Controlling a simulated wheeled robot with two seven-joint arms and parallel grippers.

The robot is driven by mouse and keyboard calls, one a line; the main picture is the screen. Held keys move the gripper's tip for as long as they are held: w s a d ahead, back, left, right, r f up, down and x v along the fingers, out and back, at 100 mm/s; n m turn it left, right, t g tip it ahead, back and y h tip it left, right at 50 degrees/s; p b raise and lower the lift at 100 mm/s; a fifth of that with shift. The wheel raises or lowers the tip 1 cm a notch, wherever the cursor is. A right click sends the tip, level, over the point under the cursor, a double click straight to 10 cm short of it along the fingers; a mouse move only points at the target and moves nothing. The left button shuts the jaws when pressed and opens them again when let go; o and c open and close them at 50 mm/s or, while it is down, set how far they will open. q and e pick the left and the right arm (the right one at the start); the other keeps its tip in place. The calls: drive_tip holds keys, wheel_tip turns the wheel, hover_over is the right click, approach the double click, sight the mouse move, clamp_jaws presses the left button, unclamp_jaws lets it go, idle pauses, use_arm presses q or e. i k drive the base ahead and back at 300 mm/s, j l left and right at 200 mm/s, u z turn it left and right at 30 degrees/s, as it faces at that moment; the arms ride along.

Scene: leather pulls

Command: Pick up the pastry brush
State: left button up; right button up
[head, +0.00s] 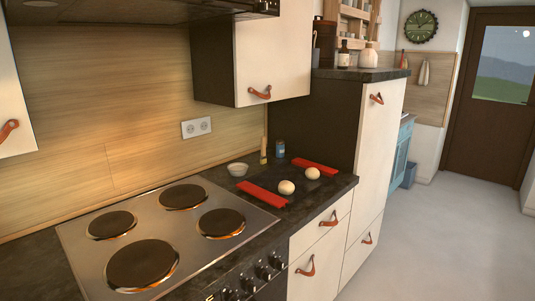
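A slim upright item with a pale handle (264,150), which looks like the pastry brush, stands at the back of the dark counter (333,187), near the wood-panelled wall. It is small in the picture, so its bristles cannot be made out clearly. It stands between a small white bowl (238,169) on its left and a small blue jar (279,149) on its right. Neither of my grippers is in the head view.
In front of the brush lies a dark tray or mat with red ends (262,194), bearing two pale round buns (286,187) (312,173). A hob (170,232) with several dark plates is at left. A wall cupboard (272,55) hangs above; a tall cabinet (376,150) stands right.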

sight(263, 158)
drive_tip(key=i+l+u, duration=0.15)
drive_tip(key=u, duration=0.25)
drive_tip(key=i+l+u, duration=0.1)
drive_tip(key=l+u, duration=0.15)
drive_tip(key=u, duration=0.15)
drive_tip(key=i+l+u, duration=0.1)
drive_tip(key=u, duration=0.35)
drive_tip(key=l, duration=0.1)
